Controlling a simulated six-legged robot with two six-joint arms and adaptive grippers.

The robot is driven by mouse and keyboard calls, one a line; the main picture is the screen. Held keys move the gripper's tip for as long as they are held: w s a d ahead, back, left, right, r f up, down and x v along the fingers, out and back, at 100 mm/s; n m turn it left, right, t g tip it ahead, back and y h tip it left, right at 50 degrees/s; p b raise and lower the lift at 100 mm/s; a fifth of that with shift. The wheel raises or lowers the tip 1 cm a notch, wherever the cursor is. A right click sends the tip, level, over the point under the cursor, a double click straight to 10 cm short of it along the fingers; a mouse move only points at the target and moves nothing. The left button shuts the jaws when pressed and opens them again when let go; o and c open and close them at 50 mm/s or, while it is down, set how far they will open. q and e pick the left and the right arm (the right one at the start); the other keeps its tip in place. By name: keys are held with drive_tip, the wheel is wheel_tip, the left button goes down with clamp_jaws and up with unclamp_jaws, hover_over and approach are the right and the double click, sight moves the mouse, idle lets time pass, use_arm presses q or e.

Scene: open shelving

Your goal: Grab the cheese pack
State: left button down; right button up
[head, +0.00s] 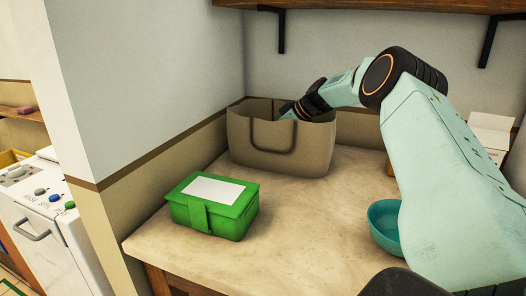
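No cheese pack can be made out in the head view, and the inside of the bag is mostly hidden. A brown-grey bag (255,150) with a dark handle stands upright at the back of the table. My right arm comes in from the right and reaches over the bag's rim. My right gripper (291,112) is down at the bag's opening, its fingers mostly hidden, so I cannot tell whether it is open, shut or holding anything. My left gripper is not in view.
A green box (213,207) with a white label sits at the front left of the table (300,235). A teal bowl (384,228) stands partly behind my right arm. A bracketed shelf (370,5) hangs above. The table's front middle is clear.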

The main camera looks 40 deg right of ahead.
drive_tip(key=x, duration=0.4)
drive_tip(key=shift+w+a+f+b, duration=0.1)
drive_tip(key=shift+w+f+b, duration=0.05)
drive_tip(key=shift+b, duration=0.25)
drive_tip(key=shift+s+r, duration=0.2)
drive_tip(key=shift+s, duration=0.05)
drive_tip(key=shift+w+f, duration=0.15)
drive_tip(key=shift+w, duration=0.1)
drive_tip(key=c, duration=0.4)
drive_tip(key=shift+s, duration=0.15)
drive_tip(key=c, duration=0.5)
drive_tip(key=shift+c, duration=0.8)
